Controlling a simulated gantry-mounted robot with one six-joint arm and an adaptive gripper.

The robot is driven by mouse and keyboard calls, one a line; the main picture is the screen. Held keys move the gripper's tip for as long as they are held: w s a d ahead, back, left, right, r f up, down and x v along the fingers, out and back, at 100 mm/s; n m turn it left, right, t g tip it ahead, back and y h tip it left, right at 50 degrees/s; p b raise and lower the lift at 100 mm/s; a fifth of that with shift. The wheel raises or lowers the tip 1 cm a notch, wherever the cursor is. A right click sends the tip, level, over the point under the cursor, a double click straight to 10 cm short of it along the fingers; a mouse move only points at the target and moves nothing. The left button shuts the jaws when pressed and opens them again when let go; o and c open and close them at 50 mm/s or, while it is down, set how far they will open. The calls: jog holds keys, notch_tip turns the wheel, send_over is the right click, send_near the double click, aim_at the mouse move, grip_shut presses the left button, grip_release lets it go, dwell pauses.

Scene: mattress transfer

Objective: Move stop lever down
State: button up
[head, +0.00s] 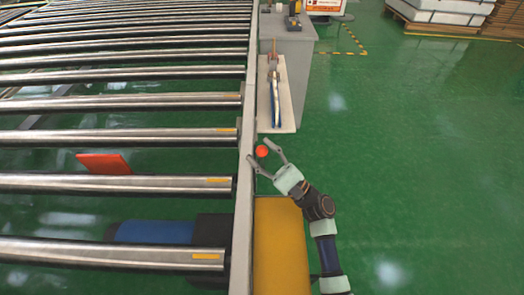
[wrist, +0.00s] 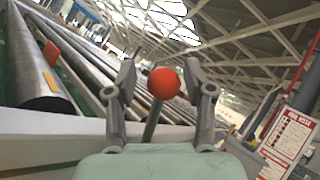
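The stop lever shows as a round red-orange knob (head: 262,151) beside the conveyor's right side rail in the head view. In the wrist view the knob (wrist: 164,83) sits on a dark, slightly tilted rod (wrist: 152,122). My gripper (head: 262,157) is open, with one finger on each side of the knob. In the wrist view the fingers of my gripper (wrist: 160,85) stand apart with gaps on both sides of the lever, and neither clearly touches it. The lower end of the rod is hidden behind my gripper's body.
A conveyor with several steel rollers (head: 120,182) fills the left, edged by a side rail (head: 242,190). A red-orange plate (head: 104,163) stands between two rollers. A yellow block (head: 280,245) lies below my gripper, and a grey cabinet (head: 300,70) stands beyond it.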

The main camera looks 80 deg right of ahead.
jog(key=shift+d, duration=0.1)
jog(key=v, duration=1.2)
